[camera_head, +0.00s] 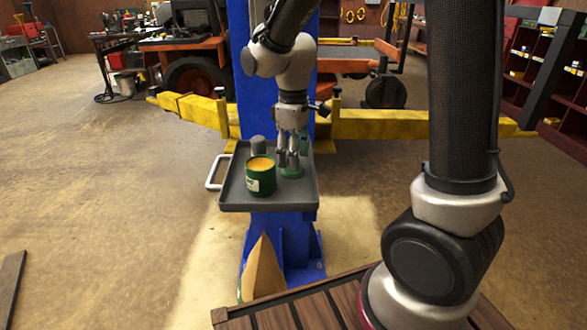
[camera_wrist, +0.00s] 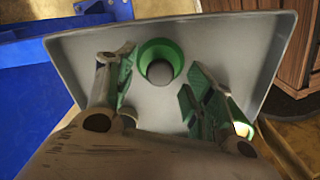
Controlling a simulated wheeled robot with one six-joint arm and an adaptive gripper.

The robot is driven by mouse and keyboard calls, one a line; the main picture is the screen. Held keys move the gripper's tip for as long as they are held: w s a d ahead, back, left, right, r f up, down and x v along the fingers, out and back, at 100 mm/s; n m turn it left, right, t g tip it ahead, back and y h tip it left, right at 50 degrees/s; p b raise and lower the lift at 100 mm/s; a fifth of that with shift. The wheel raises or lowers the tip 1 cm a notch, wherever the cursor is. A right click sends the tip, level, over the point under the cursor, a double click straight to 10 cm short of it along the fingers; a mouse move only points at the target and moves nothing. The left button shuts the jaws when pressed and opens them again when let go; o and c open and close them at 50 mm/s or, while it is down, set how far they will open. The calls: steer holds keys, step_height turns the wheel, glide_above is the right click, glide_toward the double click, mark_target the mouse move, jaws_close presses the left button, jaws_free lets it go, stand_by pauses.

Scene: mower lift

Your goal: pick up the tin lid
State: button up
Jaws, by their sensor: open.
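The tin lid (camera_head: 291,173) is a small green disc lying on the grey tray, under my gripper (camera_head: 288,163). In the wrist view a green round piece with a grey knob in its middle, which looks like the lid (camera_wrist: 147,52), lies ahead between the two fingers. My gripper (camera_wrist: 155,75) is open, its fingers spread apart, pointing down and empty. I cannot tell whether the fingertips touch the lid. The green tin (camera_head: 260,183), open and full of something orange, stands left of the lid. In the wrist view the right finger mostly hides it.
The tray (camera_head: 240,207) has raised edges and a white side handle (camera_head: 214,172). A grey cylinder (camera_head: 258,146) stands behind the tin. The blue post (camera_head: 240,90) rises behind the tray. A wooden slatted surface (camera_head: 300,313) lies in front, below.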

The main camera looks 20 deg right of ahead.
step_height(320, 180, down, 2)
steer(key=shift+c, duration=0.4)
steer(key=c, duration=1)
